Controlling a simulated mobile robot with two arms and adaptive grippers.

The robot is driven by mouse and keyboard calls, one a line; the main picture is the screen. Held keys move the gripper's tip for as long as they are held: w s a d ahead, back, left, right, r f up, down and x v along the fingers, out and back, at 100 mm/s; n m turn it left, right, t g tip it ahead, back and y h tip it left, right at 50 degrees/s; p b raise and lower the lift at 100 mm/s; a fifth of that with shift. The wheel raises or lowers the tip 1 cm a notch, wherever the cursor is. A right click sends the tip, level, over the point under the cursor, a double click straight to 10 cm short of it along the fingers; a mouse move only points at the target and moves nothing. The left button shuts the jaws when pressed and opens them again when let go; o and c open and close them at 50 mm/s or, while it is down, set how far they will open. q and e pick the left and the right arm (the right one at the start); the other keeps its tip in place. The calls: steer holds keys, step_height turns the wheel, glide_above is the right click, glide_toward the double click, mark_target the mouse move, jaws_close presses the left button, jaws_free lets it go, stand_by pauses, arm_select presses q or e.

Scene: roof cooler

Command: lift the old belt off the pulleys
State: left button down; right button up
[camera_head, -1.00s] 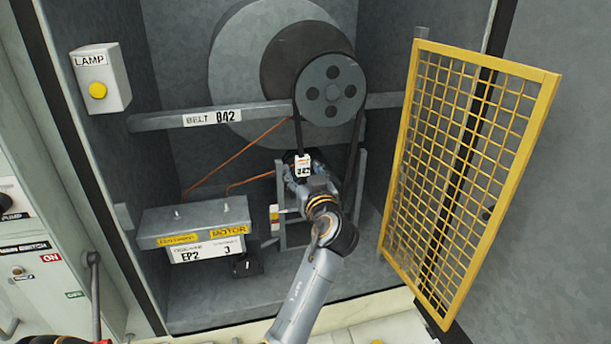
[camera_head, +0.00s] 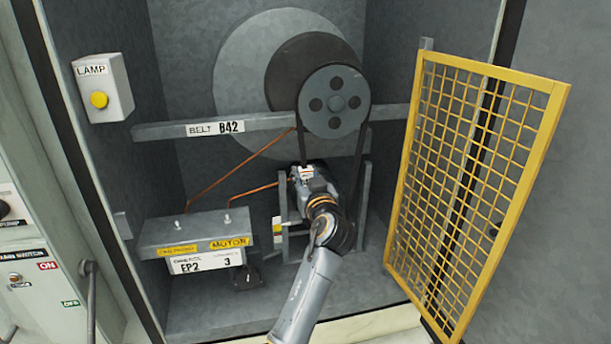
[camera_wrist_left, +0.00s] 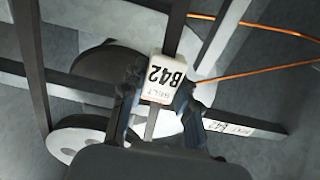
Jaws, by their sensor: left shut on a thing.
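The old belt (camera_head: 302,147) is a black loop around the large upper pulley (camera_head: 335,102). Its two runs go down behind my arm, where the lower pulley is hidden. My left gripper (camera_head: 305,178) is at the left run below the pulley, shut on the belt at its white tag. In the left wrist view the tag (camera_wrist_left: 163,80) reads B42 and sits between the fingers (camera_wrist_left: 158,100). The belt (camera_wrist_left: 174,28) runs on beyond the tag there. My right gripper is in neither view.
A yellow mesh guard (camera_head: 480,190) stands open at the right. A grey crossbar (camera_head: 265,122) marked BELT B42 runs behind the belt. A motor box (camera_head: 195,228), copper-coloured lines (camera_head: 240,165) and a lamp box (camera_head: 103,88) are at the left.

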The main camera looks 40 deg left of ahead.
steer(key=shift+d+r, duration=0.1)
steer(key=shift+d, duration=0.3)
arm_select(q)
steer(key=shift+r, duration=0.2)
steer(key=shift+d+r+p, duration=0.1)
steer(key=shift+r+p, duration=0.25)
steer(key=shift+r, duration=0.2)
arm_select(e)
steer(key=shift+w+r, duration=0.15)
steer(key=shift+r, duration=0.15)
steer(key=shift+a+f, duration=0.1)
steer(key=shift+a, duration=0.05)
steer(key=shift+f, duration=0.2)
arm_select(q)
steer(key=shift+s+d+b, duration=0.15)
steer(key=shift+b, duration=0.15)
